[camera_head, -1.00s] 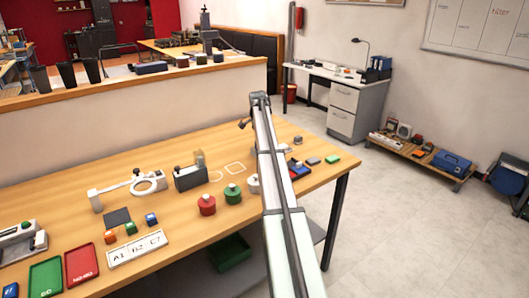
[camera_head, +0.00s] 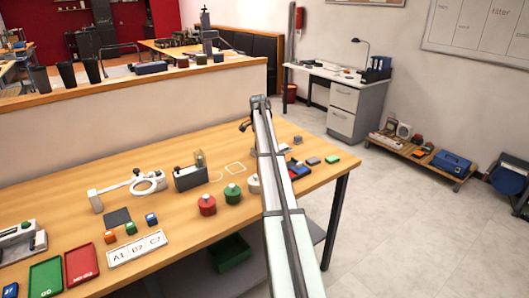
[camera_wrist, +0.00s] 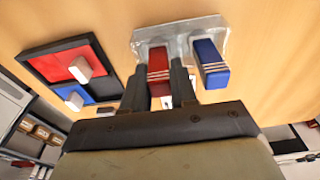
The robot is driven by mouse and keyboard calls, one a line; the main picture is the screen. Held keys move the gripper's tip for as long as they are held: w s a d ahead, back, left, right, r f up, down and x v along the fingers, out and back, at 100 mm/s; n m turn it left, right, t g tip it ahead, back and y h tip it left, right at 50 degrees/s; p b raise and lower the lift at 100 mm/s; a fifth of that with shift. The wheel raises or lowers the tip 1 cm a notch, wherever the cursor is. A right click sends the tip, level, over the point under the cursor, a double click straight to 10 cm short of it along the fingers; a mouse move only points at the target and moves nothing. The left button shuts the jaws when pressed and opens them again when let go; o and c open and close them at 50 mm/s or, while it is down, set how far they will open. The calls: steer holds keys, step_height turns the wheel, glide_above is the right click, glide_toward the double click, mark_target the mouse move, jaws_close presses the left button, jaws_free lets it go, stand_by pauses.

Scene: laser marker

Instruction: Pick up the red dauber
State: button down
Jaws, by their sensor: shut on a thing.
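The red dauber (camera_wrist: 158,60) shows in the wrist view as a red block with pale stripes near its lower end, between the two dark fingers. My gripper (camera_wrist: 157,86) is shut on it. The dauber's lower part is partly hidden by the fingers. It is at a clear holder (camera_wrist: 183,28), and I cannot tell whether it has lifted clear of it. A blue dauber (camera_wrist: 210,62) stands just to the right, close to the right finger. In the head view my arm hides the gripper and both daubers.
A dark tray with red and blue pads (camera_wrist: 73,66) lies left of the gripper, with pale-handled pieces on it. In the head view, a red pot (camera_head: 207,205) and a green pot (camera_head: 232,194) stand left of my arm. A green block (camera_head: 332,159) lies near the table's right edge.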

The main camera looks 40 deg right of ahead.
step_height(320, 180, up, 9)
steer(key=shift+f, duration=0.1)
steer(key=shift+d+r, duration=0.15)
steer(key=shift+r, duration=0.25)
steer(key=s+d+m+t, duration=0.1)
steer(key=s+d, duration=0.3)
steer(key=s, duration=0.2)
steer(key=s+d+m, duration=0.1)
steer(key=s+d, duration=0.3)
steer(key=s, duration=0.3)
steer(key=s+a+f+n+t+y, duration=0.1)
steer(key=s+a+t+y, duration=0.1)
steer(key=s+a, duration=0.4)
steer(key=shift+s+a+f+n, duration=0.25)
steer(key=shift+a+n, duration=0.15)
steer(key=shift+a, duration=0.2)
